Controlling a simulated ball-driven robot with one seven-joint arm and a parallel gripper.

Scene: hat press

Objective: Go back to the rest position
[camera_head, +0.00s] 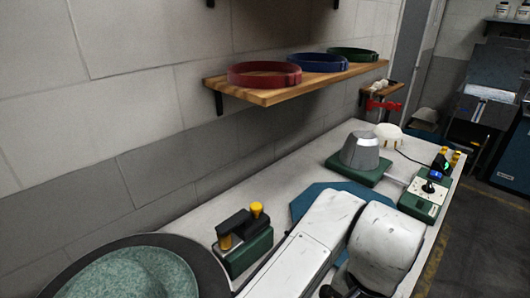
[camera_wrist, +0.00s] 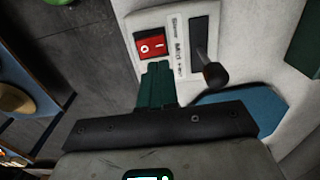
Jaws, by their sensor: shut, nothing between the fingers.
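My gripper (camera_wrist: 158,68) shows in the wrist view, its green fingers shut together with nothing between them. The fingertips appear just in front of a white control panel (camera_wrist: 178,28); I cannot tell whether they touch it. The panel carries a red rocker switch (camera_wrist: 151,46) and a lever with a dark knob (camera_wrist: 214,75) to the right of the fingers. In the head view my white arm crosses the lower middle over the bench, and the gripper cannot be made out there.
A white bench (camera_head: 290,165) runs along the wall, with a blue mat (camera_head: 312,195) partly under my arm. A metal hat form (camera_head: 360,150), control box (camera_head: 422,200), green device (camera_head: 245,252) and green hat (camera_head: 130,275) stand around. A wooden shelf (camera_head: 262,96) with coloured bands hangs above.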

